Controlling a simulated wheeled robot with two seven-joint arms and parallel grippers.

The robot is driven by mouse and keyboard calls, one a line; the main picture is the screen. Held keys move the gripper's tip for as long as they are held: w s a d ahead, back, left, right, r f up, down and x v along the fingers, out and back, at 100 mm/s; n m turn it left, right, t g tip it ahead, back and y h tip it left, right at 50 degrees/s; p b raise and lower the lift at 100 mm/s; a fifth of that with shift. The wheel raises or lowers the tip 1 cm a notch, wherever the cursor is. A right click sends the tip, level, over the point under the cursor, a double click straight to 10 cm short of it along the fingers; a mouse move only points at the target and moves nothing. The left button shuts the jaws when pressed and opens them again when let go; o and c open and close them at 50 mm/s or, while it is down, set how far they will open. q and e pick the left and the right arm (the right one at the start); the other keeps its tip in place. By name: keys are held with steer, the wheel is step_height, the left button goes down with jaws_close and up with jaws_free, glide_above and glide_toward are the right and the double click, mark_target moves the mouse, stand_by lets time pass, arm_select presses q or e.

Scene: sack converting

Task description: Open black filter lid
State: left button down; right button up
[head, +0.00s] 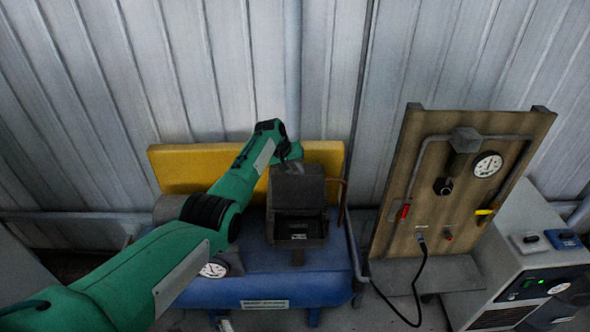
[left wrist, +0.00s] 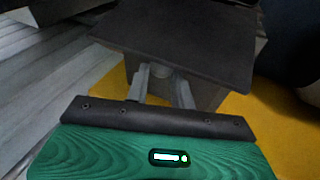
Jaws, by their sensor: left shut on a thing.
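The black filter lid (head: 297,186) stands raised at the back of the black filter box (head: 326,226) in the head view, and the box's open front shows a dark inside. My left gripper (head: 290,157) is at the lid's upper back edge, mostly hidden by the lid and my wrist. In the left wrist view, the lid (left wrist: 190,40) is a broad dark plate close ahead. My left gripper's two grey fingers (left wrist: 163,78) reach to the lid's underside edge, around a small grey round part. The exact contact is hard to see. My right gripper is not in view.
The box stands on a blue tank (head: 260,288) with a yellow panel (head: 172,168) behind it. A round gauge (head: 213,270) sits beside my left arm. A wooden board (head: 440,215) with a gauge, valves and a cable stands at right, beside a grey cabinet (head: 520,250).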

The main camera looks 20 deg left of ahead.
arm_select(q)
steer(key=c, duration=1.2)
jaws_free()
steer(key=shift+w+a+f, duration=0.1)
steer(key=shift+o, duration=0.2)
steer(key=shift+a+r, duration=0.1)
steer(key=shift+r, duration=0.35)
steer(key=b+v, duration=0.2)
steer(key=v, duration=1.1)
